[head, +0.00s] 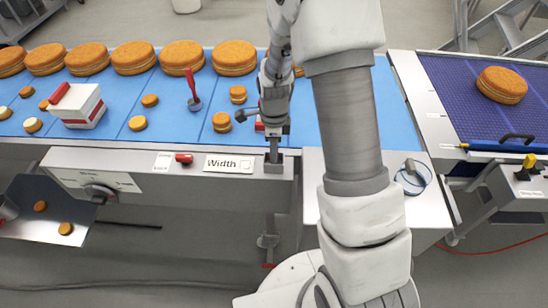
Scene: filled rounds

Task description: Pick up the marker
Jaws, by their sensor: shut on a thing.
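My gripper (273,130) is at the front edge of the blue belt, pointing down, just above the front rail. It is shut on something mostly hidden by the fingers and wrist. A small red patch (259,126) shows at its left side; it may be part of the marker, but the shape is too small to tell. No other marker can be made out with certainty.
The blue belt (115,105) carries several large filled rounds at the back and small ones in front. A white and red box (78,106) and a red-handled tool (191,88) stand on it. A second conveyor (440,80) is at right, with a blue rod (505,147) along its front.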

